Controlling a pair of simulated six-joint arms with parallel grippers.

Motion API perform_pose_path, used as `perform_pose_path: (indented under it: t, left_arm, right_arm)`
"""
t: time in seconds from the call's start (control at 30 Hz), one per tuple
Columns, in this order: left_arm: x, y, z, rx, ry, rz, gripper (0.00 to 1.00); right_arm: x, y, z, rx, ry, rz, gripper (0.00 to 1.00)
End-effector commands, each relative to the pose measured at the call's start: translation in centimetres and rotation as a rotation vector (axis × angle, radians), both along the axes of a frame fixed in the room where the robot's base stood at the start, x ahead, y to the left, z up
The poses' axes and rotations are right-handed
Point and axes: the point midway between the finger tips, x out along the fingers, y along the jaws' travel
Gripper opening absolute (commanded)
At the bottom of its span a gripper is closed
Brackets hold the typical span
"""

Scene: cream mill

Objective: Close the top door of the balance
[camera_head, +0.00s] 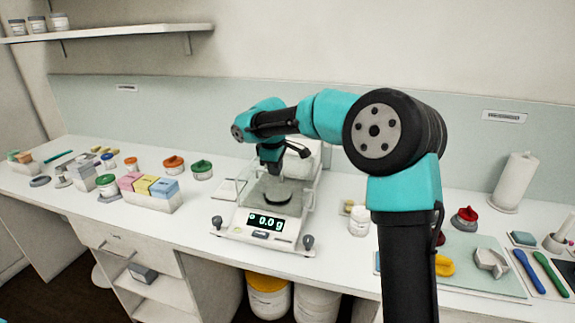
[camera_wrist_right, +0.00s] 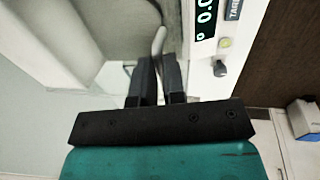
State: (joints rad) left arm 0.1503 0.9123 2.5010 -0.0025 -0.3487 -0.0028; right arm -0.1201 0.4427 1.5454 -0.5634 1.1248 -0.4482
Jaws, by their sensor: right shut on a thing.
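The balance (camera_head: 262,237) stands on the white bench, its display reading 0.0 g. My right arm reaches over it from the right, and the right gripper (camera_head: 270,165) is at the upper part of its weighing chamber. In the right wrist view the two dark fingers (camera_wrist_right: 158,78) are shut on a pale, rounded handle (camera_wrist_right: 159,40) of the balance. The balance display (camera_wrist_right: 205,15) shows at the top there. The gripper and arm hide much of the top door, so I cannot tell exactly how far it stands open. My left gripper is out of view.
Left of the balance are a rack of coloured boxes (camera_head: 153,188) and several lidded jars. A white jar (camera_head: 359,221) stands to the right, near a green mat (camera_head: 470,270) with tools. A paper roll (camera_head: 514,182) stands at the far right.

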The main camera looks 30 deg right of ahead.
Motion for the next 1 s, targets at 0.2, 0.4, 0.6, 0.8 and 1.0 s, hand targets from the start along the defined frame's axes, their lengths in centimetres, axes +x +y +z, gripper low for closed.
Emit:
perform_pose_path:
  t: [0.2,0.4,0.6,0.8,1.0]
  left_arm:
    - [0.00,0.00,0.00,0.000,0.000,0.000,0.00]
    - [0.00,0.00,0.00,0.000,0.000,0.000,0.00]
    - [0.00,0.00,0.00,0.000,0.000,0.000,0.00]
    - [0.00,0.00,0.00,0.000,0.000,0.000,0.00]
    - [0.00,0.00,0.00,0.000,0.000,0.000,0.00]
  right_arm:
    - [-0.24,0.40,-0.13,0.004,0.009,0.001,0.00]
    - [-0.30,0.46,-0.18,0.005,0.012,0.001,0.18]
    - [-0.22,0.37,-0.12,0.005,0.008,0.002,0.36]
    - [-0.17,0.30,-0.07,0.003,0.006,0.001,0.36]
    - [-0.24,0.41,0.73,0.003,0.004,0.001,0.36]
